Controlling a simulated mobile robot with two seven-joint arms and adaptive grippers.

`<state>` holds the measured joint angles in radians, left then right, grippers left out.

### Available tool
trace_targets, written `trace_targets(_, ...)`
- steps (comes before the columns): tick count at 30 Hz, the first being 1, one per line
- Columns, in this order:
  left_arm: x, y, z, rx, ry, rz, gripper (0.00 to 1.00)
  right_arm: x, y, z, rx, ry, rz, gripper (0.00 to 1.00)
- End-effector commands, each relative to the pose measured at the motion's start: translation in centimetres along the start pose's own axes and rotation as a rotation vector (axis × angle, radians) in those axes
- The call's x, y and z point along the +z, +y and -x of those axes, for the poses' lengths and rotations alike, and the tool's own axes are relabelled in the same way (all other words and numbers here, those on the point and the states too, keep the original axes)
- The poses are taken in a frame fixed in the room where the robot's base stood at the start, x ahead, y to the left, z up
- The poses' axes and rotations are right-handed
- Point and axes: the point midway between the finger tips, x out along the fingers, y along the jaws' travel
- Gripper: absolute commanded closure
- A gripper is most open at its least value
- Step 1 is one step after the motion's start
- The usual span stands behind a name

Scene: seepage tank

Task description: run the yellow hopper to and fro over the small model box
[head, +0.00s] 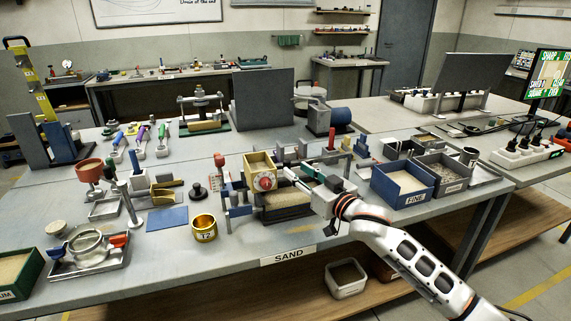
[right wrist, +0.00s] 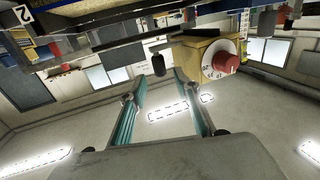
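The yellow hopper (head: 259,164), with a red knob on a white dial, sits over the small model box (head: 286,212) near the bench's front edge, towards the box's left end. It also shows in the right wrist view (right wrist: 199,52), where the picture looks upside down. My right gripper (head: 299,176) is just right of the hopper, above the box. Its teal fingers (right wrist: 160,82) are apart with nothing between them. A dark handle (right wrist: 158,65) beside the hopper shows just beyond the fingertips. My left gripper is not in view.
The blue FINE sand bin (head: 403,183) stands to the right, beside a grey bin (head: 446,177). A red-topped post (head: 219,161) stands close behind-left. The bench front edge is near.

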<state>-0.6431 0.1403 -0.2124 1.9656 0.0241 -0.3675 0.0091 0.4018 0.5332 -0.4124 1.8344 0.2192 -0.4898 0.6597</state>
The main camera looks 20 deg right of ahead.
Motion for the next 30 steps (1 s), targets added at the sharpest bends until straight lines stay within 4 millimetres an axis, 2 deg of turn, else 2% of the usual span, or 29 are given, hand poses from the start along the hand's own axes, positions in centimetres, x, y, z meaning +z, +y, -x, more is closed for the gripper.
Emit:
trace_targets(6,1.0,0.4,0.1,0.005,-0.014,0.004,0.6,0.0,0.0,-3.5,0.0,0.0,0.001,0.68)
trace_targets(12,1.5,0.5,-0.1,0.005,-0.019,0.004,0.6,0.1,-0.1,-5.7,0.0,-0.001,0.001,0.68)
trace_targets(23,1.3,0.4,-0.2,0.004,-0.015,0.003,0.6,0.1,-0.1,-6.3,0.0,-0.001,0.001,0.68)
trace_targets(24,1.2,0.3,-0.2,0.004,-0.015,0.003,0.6,0.1,-0.1,-6.3,0.0,-0.001,0.001,0.71)
trace_targets(27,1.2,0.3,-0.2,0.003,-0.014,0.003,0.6,0.1,-0.1,-6.3,0.0,-0.001,0.001,0.97)
trace_targets(28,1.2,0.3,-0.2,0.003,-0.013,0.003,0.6,0.1,-0.1,-6.3,0.0,-0.001,0.001,1.0)
trace_targets(30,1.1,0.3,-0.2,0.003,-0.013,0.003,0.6,0.1,-0.1,-6.3,0.0,-0.001,0.001,1.0)
